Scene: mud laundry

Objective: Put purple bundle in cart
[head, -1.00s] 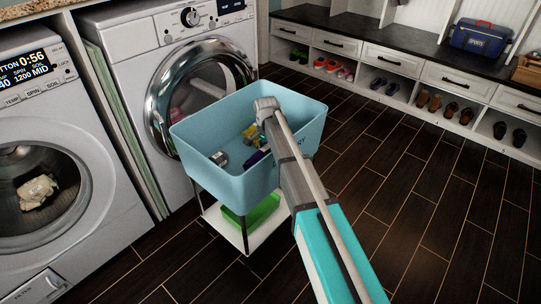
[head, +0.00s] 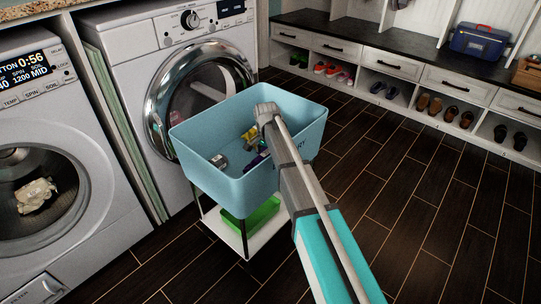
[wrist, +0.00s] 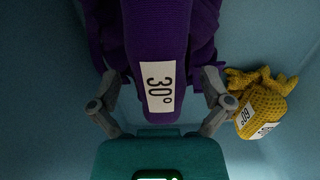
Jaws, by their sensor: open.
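The cart is a light blue bin (head: 222,182) on a thin dark frame. The purple bundle (wrist: 160,35) lies inside it, with a white 30° label, and a small part of it shows in the head view (head: 258,160). My gripper (wrist: 159,82) is open in the wrist view, with one finger on each side of the purple bundle's near end. I cannot tell whether the fingers touch it. In the head view my arm reaches over the bin's right side and hides part of the inside.
A yellow bundle (wrist: 264,105) with a 60° label lies right of my gripper. A small grey item (head: 219,161) is in the bin's left part. A green tray (head: 250,218) sits on the lower shelf. Washers stand behind and left; the dark floor at right is clear.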

